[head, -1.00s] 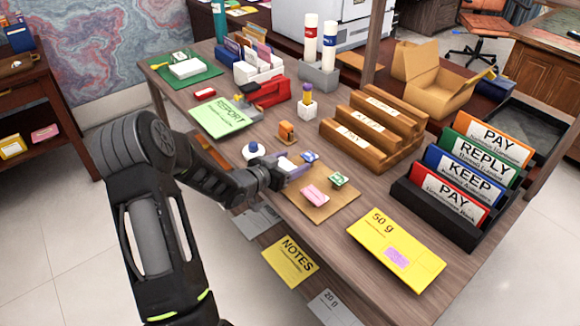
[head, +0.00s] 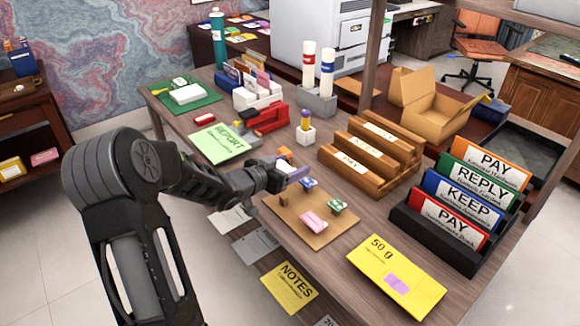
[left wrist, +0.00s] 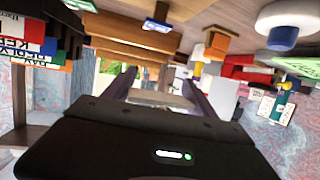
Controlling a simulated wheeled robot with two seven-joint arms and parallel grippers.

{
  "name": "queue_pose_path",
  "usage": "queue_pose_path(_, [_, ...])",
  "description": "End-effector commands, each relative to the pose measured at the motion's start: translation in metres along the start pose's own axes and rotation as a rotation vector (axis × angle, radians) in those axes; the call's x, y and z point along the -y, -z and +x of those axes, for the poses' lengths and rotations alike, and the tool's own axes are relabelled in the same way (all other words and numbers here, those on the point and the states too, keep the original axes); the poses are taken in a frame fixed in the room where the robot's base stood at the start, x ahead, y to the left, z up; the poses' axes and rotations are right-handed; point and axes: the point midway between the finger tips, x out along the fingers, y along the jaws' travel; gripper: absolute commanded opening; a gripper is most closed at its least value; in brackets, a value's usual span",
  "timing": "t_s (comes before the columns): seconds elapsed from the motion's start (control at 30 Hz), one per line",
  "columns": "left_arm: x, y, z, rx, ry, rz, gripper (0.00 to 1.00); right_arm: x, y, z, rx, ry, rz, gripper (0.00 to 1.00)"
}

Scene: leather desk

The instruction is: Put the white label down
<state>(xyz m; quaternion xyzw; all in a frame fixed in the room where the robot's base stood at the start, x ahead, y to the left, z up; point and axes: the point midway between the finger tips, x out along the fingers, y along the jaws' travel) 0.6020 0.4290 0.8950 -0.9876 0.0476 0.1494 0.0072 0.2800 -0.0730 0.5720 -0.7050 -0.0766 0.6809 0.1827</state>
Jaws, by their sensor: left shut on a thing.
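My left gripper (head: 292,176) is shut on the white label (head: 285,165) and holds it up behind the tan board. In the left wrist view the label (left wrist: 158,97) shows as a pale, flat piece between the two fingers. The gripper hides part of it. A small brown peg (head: 283,201) stands at the board's left. My right gripper is not in view.
An orange block (head: 284,153) is close behind the gripper. A wooden stepped rack (head: 350,167) and a black file holder (head: 428,231) stand to the right. A green REPORT sheet (head: 218,145) lies left, and a yellow 50 g sheet (head: 380,288) lies at the front.

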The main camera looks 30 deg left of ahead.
Motion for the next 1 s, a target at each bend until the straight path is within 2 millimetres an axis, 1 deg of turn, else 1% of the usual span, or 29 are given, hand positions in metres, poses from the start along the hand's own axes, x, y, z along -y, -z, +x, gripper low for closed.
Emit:
queue_pose_path(0.53, [0.001, 0.001, 0.0, -0.001, -0.009, 0.003, 0.29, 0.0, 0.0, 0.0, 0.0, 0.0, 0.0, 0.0])
queue_pose_path(0.6, [0.007, 0.007, -0.001, -0.002, 0.007, -0.001, 0.29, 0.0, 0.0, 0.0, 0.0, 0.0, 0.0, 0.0])
queue_pose_path(0.73, [0.014, 0.006, -0.003, 0.0, 0.075, -0.027, 0.29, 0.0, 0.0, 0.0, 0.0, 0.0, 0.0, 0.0])
queue_pose_path(0.87, [0.004, 0.006, 0.001, 0.001, 0.135, -0.046, 0.29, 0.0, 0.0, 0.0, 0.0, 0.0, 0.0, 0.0])
queue_pose_path(1.0, [-0.021, 0.004, 0.009, 0.001, 0.186, -0.062, 0.29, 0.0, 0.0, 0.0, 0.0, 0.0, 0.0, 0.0])
